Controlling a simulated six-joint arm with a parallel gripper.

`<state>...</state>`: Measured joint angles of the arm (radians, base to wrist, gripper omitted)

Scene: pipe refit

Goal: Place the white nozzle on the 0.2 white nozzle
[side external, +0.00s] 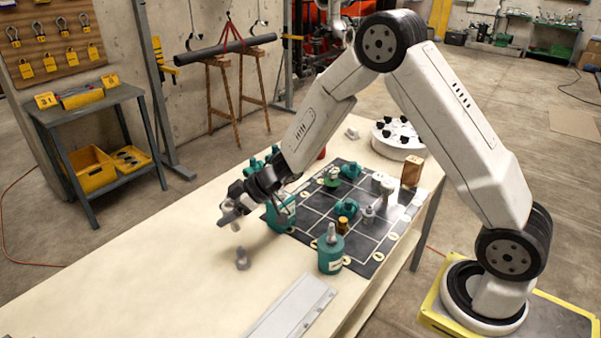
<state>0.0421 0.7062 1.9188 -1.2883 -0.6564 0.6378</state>
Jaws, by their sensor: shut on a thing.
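My gripper (232,213) is over the bare tabletop, left of the dark grid mat. It is shut on a small pale nozzle-like piece (236,227), mostly hidden by the fingers. Another small pale grey nozzle (242,259) stands on the table just below it, with a gap between the two. A teal bottle (330,252) with a pale nozzle on top stands at the mat's front corner. Another pale nozzle piece (368,214) stands on the mat. No 0.2 marking is readable, so I cannot tell which nozzle bears it.
The dark grid mat (312,222) holds several teal fittings and an amber piece (343,226). A teal container (281,213) stands close behind my gripper. A wooden block (411,171) and a round white tray (397,152) are farther back. A flat grey plate (292,308) lies in front; the left tabletop is clear.

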